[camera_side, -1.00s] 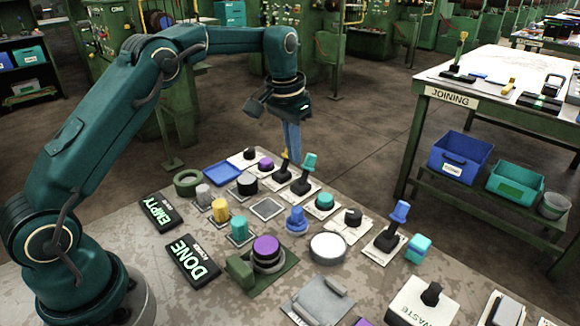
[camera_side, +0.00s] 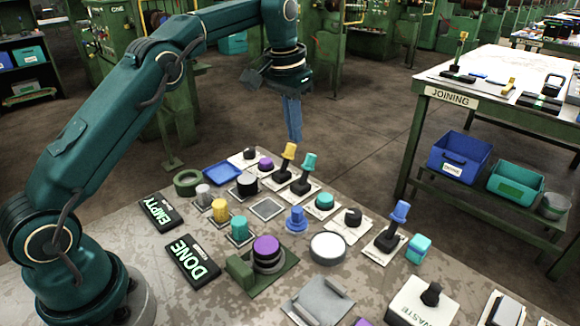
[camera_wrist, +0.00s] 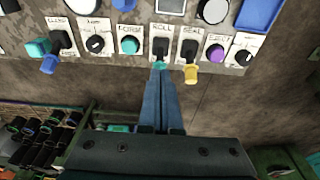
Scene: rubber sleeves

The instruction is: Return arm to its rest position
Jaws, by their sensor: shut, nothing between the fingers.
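My gripper (camera_side: 294,136) hangs fingers-down above the far edge of the table, its blue fingers together and empty.
The table (camera_side: 150,270) is crowded with coloured knobs, buttons and plates, among them a DONE sign (camera_side: 192,261) and an EMPTY sign (camera_side: 161,212). The JOINING bench (camera_side: 455,115) stands at the right. Open floor lies between it and my gripper.

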